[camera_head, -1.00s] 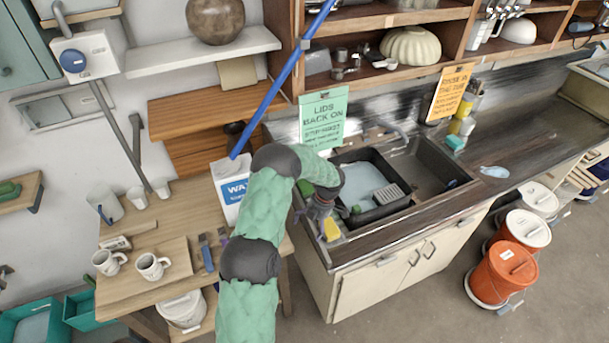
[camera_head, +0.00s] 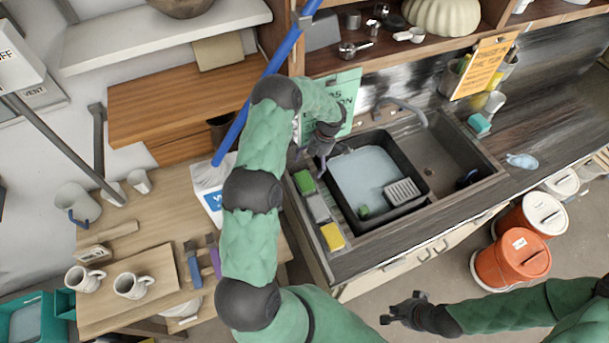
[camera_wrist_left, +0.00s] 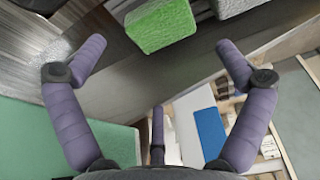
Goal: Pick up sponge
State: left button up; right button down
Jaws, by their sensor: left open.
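A green sponge (camera_head: 305,182), a grey block (camera_head: 318,208) and a yellow sponge (camera_head: 332,236) lie in a row on the counter strip left of the sink. My left gripper (camera_head: 318,160) is above the counter near the back of that row, close to the green sponge. In the left wrist view the left gripper (camera_wrist_left: 158,45) has its purple fingers spread and empty. The green sponge (camera_wrist_left: 162,25) shows beyond the fingertips, with the grey block (camera_wrist_left: 240,6) beside it. My right gripper (camera_head: 402,310) hangs in front of the cabinet; its fingers are too small to judge.
A dark tub (camera_head: 385,215) with pale water sits in the sink (camera_head: 470,165). A green sign (camera_head: 346,95) stands behind my left gripper. A white container (camera_head: 212,195) and mugs (camera_head: 132,285) are on the wooden table. Orange buckets (camera_head: 515,258) stand on the floor at right.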

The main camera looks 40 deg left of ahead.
aim_at(306, 179)
pick_arm(q)
jog(key=x, duration=0.5)
jog(key=shift+s+d+p, duration=0.1)
jog(key=shift+s+p, duration=0.05)
jog(key=shift+p, duration=0.15)
jog(key=p+x, duration=0.1)
jog(key=x, duration=0.3)
jog(key=shift+f, duration=0.75)
jog(key=c, duration=0.8)
